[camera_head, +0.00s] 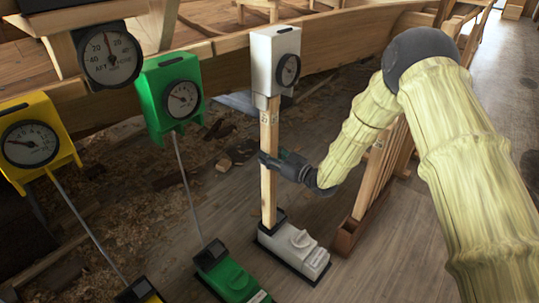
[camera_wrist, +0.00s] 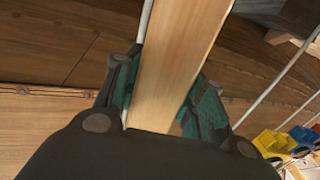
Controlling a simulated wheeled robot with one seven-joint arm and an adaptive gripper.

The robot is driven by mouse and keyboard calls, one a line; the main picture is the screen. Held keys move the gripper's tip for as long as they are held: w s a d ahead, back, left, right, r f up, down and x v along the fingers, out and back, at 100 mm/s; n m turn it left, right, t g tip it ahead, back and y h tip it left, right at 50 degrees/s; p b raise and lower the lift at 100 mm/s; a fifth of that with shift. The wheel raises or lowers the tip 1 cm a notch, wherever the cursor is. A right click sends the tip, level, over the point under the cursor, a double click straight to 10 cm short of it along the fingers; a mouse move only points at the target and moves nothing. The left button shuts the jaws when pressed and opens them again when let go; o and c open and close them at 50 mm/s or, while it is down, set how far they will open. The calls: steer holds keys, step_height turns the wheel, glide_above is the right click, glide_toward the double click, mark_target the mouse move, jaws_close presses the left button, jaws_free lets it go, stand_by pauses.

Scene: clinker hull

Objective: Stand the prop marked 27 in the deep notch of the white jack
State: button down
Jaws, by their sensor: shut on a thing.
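A pale wooden prop (camera_head: 267,190) stands upright, with a small mark near its top that I cannot read. My gripper (camera_head: 271,161) is shut on it about halfway up; in the wrist view its green pads (camera_wrist: 165,92) lie either side of the wood (camera_wrist: 178,50). The prop's foot is at the dark notched end of the white jack (camera_head: 300,249) on the floor; whether it is fully seated, and in which notch, I cannot tell. The prop's top meets the underside of the white gauge box (camera_head: 270,62) on the hull.
A green gauge (camera_head: 172,92) and green jack (camera_head: 232,276) are to the left, with a yellow gauge (camera_head: 32,140) farther left. Thin rods run down from these gauges. A wooden rack (camera_head: 347,235) holding more props stands right of the white jack. Wood chips litter the floor behind.

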steer(key=shift+f, duration=0.3)
stand_by(0.9)
steer(key=shift+a, duration=0.15)
stand_by(0.7)
steer(key=c, duration=0.8)
jaws_free()
steer(key=shift+f, duration=0.15)
steer(key=v, duration=1.2)
steer(key=shift+w, duration=0.1)
steer(key=shift+p+v, duration=0.75)
steer(key=shift+v, duration=1.75)
